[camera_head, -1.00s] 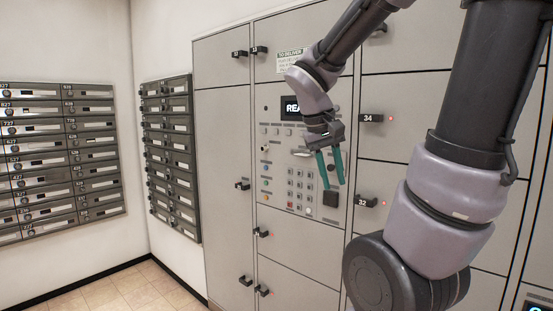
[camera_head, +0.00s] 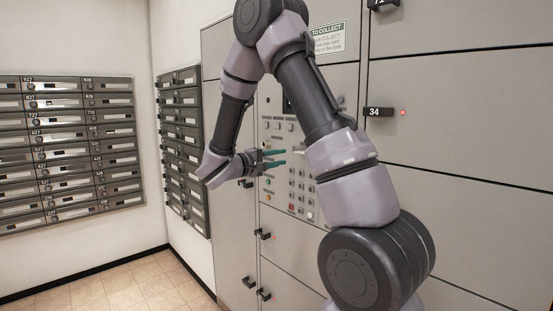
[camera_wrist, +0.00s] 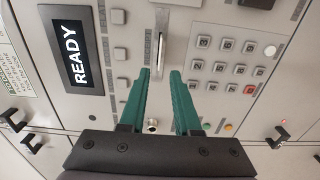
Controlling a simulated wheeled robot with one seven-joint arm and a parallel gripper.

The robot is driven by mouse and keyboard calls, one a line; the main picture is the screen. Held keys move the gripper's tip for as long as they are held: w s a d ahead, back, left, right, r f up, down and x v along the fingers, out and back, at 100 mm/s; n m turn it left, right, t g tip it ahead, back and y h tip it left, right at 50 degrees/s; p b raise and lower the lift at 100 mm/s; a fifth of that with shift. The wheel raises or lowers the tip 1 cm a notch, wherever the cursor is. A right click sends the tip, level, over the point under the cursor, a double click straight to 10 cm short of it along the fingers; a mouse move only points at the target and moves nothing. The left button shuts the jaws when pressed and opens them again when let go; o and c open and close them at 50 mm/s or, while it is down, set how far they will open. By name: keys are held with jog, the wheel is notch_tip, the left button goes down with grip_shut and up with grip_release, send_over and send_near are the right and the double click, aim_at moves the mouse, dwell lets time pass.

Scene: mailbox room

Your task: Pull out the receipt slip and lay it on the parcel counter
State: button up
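The receipt slip (camera_wrist: 161,52) shows in the wrist view as a thin pale strip, seen nearly edge-on, at a narrow slot in the locker control panel (camera_wrist: 110,85). My gripper (camera_wrist: 160,73) is open, with two green fingers pointing at the panel. The slip lies just beyond the fingertips, in line with the gap between them. I cannot tell whether the fingertips reach past its edge. No parcel counter is in view.
The panel has a READY screen (camera_wrist: 71,51) and a keypad (camera_wrist: 224,61). Grey locker doors with black handles, such as handle 34 (camera_head: 379,112), surround it. Dark mailboxes (camera_head: 68,150) are on the left wall. Tiled floor (camera_head: 130,290) is clear at lower left.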

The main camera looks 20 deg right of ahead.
jog(key=shift+x, duration=5.45)
grip_shut()
jog(key=v, duration=0.9)
